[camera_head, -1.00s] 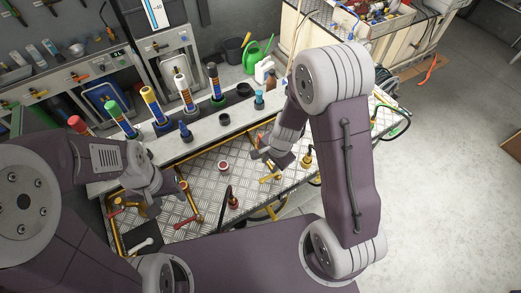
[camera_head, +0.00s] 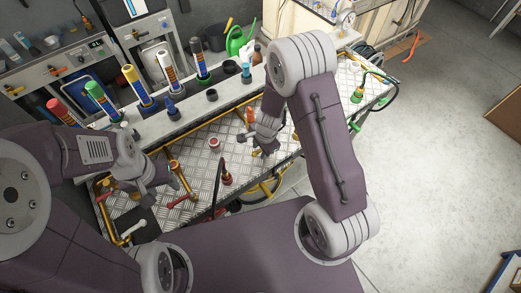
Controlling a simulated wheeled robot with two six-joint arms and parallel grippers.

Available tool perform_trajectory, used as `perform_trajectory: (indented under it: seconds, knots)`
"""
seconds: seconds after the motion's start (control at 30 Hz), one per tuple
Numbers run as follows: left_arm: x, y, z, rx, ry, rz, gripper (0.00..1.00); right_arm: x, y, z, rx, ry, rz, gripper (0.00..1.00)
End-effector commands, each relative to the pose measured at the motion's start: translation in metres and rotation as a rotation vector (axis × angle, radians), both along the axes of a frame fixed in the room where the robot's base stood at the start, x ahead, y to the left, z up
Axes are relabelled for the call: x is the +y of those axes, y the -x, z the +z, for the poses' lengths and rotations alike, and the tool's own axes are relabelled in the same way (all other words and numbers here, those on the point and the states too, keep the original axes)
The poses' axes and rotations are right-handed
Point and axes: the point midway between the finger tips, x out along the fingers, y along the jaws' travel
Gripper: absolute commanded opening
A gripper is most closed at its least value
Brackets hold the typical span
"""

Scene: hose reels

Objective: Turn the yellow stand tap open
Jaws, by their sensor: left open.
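The yellow stand tap stands on the checker-plate bench (camera_head: 203,160). Only a small part of its yellow handle (camera_head: 256,152) shows. Its body is hidden behind my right arm. My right gripper (camera_head: 264,147) points down right at the yellow handle. I cannot tell whether it touches the handle or whether its jaws are open. My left gripper (camera_head: 133,190) is open and empty over the bench's left part, well away from the yellow tap.
A tap with a red base (camera_head: 227,179) and a dark hose stands at the bench's front. A red-handled pipe fitting (camera_head: 176,200) lies near my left gripper. A green-handled tap (camera_head: 356,95) is at the right. Coloured tubes (camera_head: 105,103) line the back ledge.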

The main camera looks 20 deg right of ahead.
Motion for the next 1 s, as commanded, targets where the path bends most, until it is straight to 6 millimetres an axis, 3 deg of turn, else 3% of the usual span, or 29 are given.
perform_trajectory:
  seconds: [0.07, 0.17, 0.2, 1.0]
  knots:
    - [0.0, -0.0002, 0.0003, 0.0, 0.0, 0.0, 0.49, -0.0001, 0.0, 0.0003, 0.0, 0.0, 0.0, 0.29]
    - [0.0, -0.0002, 0.0003, 0.0, 0.0, 0.0, 0.49, -0.0002, 0.0001, 0.0004, 0.0, 0.0, 0.0, 0.02]
    - [0.0, -0.0002, 0.0003, 0.0, 0.0, 0.0, 0.49, -0.0001, -0.0001, 0.0004, 0.0, 0.0, 0.0, 0.0]
    - [0.0, -0.0001, 0.0009, 0.0, 0.0, 0.0, 0.49, -0.0005, -0.0021, 0.0024, -0.007, 0.001, -0.001, 0.0]
